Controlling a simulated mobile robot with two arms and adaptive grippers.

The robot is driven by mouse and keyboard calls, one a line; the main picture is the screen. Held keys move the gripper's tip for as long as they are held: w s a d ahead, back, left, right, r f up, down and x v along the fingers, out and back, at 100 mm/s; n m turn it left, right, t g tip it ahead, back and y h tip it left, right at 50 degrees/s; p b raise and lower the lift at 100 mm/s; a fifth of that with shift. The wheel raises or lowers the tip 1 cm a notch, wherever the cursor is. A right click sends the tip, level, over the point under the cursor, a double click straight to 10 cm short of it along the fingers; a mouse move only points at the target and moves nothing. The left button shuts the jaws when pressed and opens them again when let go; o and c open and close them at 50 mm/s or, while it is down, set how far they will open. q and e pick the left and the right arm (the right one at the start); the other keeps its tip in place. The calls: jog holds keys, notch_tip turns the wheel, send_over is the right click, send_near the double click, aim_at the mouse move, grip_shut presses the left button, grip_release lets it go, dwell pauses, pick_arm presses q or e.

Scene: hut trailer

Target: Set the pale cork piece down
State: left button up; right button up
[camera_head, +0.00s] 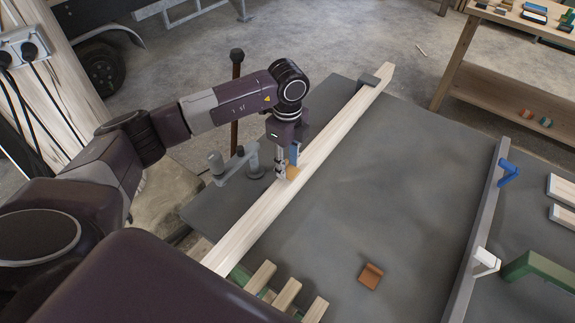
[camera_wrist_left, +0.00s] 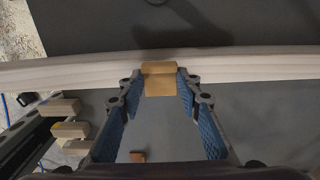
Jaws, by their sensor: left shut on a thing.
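The pale cork piece (camera_wrist_left: 158,80) is a small tan block between the fingers of my left gripper (camera_wrist_left: 160,85) in the left wrist view. In the head view my left gripper (camera_head: 287,172) points down at the long pale wooden beam (camera_head: 335,129), and the cork piece (camera_head: 292,172) shows at its fingertips, beside or over the beam. The gripper is shut on the cork piece. I cannot tell whether the cork touches the beam. My right gripper is not in view.
The grey tabletop (camera_head: 345,215) right of the beam is mostly clear. A brown-orange block (camera_head: 371,275) lies near its front. A grey rail (camera_head: 476,240) with blue and white clamps borders the right. A grey clamp (camera_head: 240,163) stands left of the beam. Wooden slats (camera_head: 287,293) lie in front.

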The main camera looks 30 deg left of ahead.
pick_arm(q)
jog(key=shift+f, duration=0.9)
jog(key=shift+f, duration=0.2)
jog(key=o, duration=0.8)
jog(key=shift+c, duration=0.2)
jog(key=shift+r, duration=0.1)
